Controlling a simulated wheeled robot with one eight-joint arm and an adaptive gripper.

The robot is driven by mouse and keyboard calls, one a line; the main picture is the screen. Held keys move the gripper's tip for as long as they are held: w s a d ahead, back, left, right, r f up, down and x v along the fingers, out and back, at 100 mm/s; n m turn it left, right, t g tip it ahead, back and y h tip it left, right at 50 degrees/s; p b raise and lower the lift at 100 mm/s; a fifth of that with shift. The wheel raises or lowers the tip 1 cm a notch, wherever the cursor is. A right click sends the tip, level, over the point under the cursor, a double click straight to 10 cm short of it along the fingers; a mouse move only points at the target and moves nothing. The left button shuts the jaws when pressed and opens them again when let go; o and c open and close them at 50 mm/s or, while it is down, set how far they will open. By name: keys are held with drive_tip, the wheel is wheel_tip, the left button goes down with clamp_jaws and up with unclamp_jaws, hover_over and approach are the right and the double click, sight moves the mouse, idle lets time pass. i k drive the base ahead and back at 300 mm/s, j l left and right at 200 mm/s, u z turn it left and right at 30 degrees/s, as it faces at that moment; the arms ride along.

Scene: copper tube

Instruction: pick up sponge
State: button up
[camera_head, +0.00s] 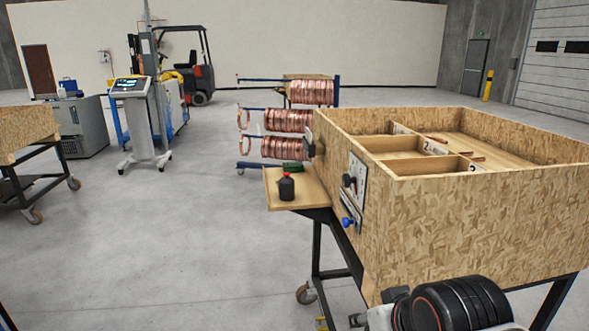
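A small dark green item (292,167) lies at the back of the small wooden side shelf (278,195), attached to the left side of the large chipboard box. It may be the sponge, but it is too small to tell for sure. A black bottle (286,188) with a red band stands just in front of it on the shelf. Part of my arm shows at the bottom right, in front of the box. My gripper is not in view.
The chipboard box (480,225) on a wheeled black frame has numbered compartments and fills the right side. Copper coils (287,121) hang on a blue rack behind the shelf. A control stand (145,125) and forklift (188,65) are farther back. The floor at left centre is clear.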

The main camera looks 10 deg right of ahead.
sight(288, 167)
drive_tip(key=i+j+u, duration=0.15)
drive_tip(key=i+u, duration=0.25)
drive_tip(key=i, duration=0.2)
drive_tip(key=i+j+z, duration=0.1)
drive_tip(key=i, duration=0.45)
drive_tip(key=i+j+z, duration=0.1)
drive_tip(key=i+j, duration=0.15)
drive_tip(key=i, duration=0.25)
drive_tip(key=i+j, duration=0.25)
drive_tip(key=i, duration=0.25)
drive_tip(key=l+z, duration=0.05)
